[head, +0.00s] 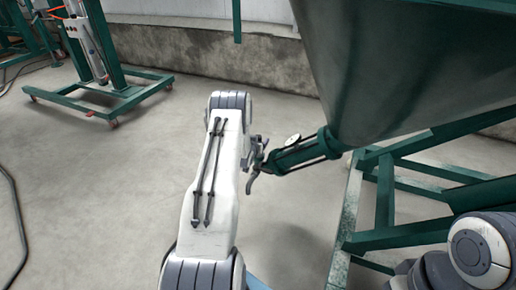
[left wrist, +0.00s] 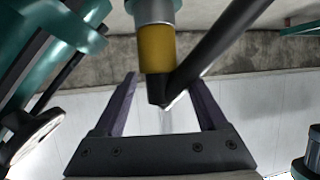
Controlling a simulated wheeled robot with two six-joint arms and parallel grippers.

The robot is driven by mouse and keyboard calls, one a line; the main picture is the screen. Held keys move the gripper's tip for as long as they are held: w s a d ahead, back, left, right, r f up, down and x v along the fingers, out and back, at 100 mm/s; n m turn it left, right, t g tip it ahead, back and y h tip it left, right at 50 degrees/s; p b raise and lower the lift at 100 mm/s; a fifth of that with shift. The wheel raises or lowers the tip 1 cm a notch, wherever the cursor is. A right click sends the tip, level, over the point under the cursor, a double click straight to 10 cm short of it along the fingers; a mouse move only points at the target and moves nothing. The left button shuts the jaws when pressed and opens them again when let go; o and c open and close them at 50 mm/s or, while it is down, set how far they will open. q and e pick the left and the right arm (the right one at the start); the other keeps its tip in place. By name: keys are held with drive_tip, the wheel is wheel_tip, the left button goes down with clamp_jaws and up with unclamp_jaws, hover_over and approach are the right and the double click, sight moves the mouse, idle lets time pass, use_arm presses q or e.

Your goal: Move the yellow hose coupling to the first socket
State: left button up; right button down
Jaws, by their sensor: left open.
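The yellow hose coupling (left wrist: 156,47) is at the top middle of the left wrist view, directly below a grey-and-teal fitting (left wrist: 154,10). It appears to meet that fitting. A black elbow is at its lower end, and a thick black hose (left wrist: 215,45) runs to the upper right. My left gripper (left wrist: 164,82) is open. Its two dark fingers appear on either side of the coupling's lower end, with a gap on each side; I cannot tell the depth. I cannot make out which socket is the first.
In the head view a green hopper (head: 400,60) stands right of my left arm, with a green outlet pipe (head: 300,152) and a round gauge (head: 293,139). Green frame bars (head: 385,195) stand below. A wheeled green stand (head: 110,95) is at upper left. The left floor is mostly clear.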

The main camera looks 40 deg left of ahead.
use_arm(q)
drive_tip(key=shift+c, duration=0.2)
clamp_jaws()
drive_tip(key=shift+r, duration=0.1)
